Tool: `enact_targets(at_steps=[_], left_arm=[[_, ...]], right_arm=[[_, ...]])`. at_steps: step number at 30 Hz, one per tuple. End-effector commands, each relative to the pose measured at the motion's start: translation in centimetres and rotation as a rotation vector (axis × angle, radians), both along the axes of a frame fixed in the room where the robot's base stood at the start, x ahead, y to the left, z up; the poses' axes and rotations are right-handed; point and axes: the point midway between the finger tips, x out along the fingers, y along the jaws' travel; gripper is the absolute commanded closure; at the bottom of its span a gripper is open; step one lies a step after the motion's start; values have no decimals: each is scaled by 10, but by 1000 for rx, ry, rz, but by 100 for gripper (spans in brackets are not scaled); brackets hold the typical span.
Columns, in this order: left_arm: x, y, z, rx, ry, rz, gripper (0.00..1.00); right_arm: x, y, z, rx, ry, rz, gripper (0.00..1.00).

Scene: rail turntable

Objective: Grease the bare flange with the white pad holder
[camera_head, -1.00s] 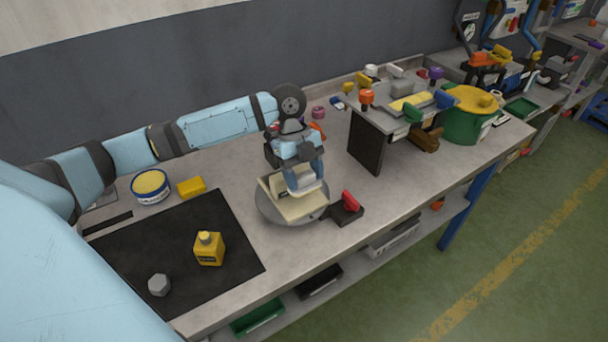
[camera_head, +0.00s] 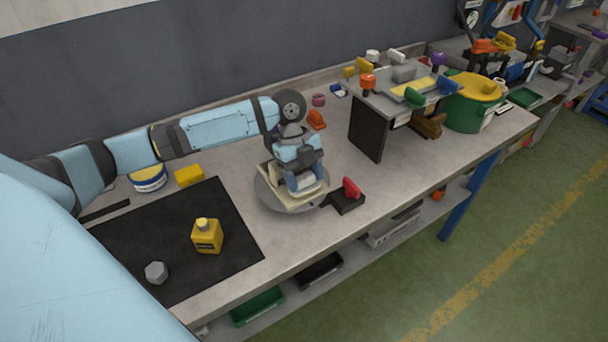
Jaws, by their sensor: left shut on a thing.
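A cream rail piece (camera_head: 305,203) with upright sides sits on a round grey turntable (camera_head: 264,192) near the bench's middle. My left gripper (camera_head: 302,183) reaches down over the rail from above and behind, and it is shut on a small whitish thing, likely the white pad holder. The gripper and wrist hide most of the held thing and much of the rail, so I cannot tell which flange is bare or whether the pad touches it. A dark block with a red handle (camera_head: 351,188) stands at the turntable's right edge. My right gripper is not in view.
A black mat (camera_head: 180,230) at left bears a yellow bottle (camera_head: 207,237) and a grey hex nut (camera_head: 156,272). A blue-and-white tub (camera_head: 149,181), partly behind my arm, and a yellow block (camera_head: 189,175) stand behind it. A raised stand (camera_head: 367,137) and green bin (camera_head: 465,112) are at right.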

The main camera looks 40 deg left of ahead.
Motion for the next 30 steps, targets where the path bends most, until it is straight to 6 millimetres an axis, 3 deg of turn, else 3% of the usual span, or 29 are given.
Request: enact_targets(at_steps=[22, 30], left_arm=[[0, 0, -9, 0, -1, 0, 60], [-11, 5, -6, 2, 2, 0, 60]], right_arm=[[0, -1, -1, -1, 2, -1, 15], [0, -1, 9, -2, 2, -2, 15]])
